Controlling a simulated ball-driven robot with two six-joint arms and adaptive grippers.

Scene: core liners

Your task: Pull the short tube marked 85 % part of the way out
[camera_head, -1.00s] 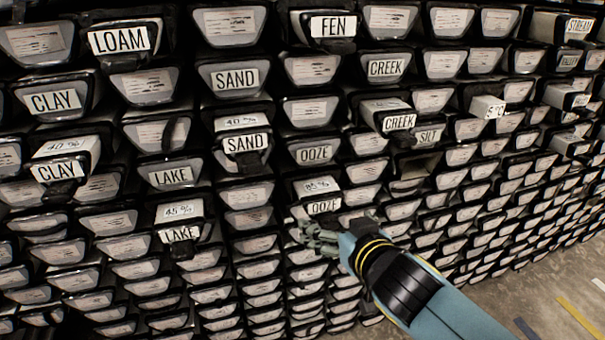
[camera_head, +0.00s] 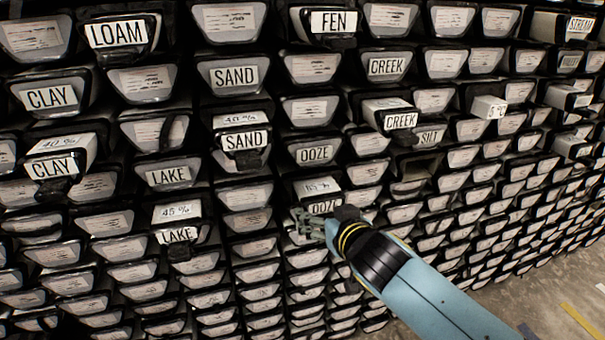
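The short tube marked 85 % (camera_head: 318,188) sticks out of the rack in the lower middle, its percent label on top and a front label reading OOZE (camera_head: 323,208). The percent label is blurred in the head view now. My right gripper (camera_head: 308,226) is just in front of and below that OOZE label, and its wrist hides the lower right of the tube's front. Its fingers are small and dark against the rack, so I cannot tell whether they touch the tube or are closed. My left gripper is not in view.
Other tubes stick out nearby: LAKE 45 % (camera_head: 178,211) and SAND 40 % (camera_head: 240,120) to the left, CREEK (camera_head: 388,105) at the upper right. Another OOZE front (camera_head: 320,154) sits flush above. Bare floor (camera_head: 545,300) shows at the lower right.

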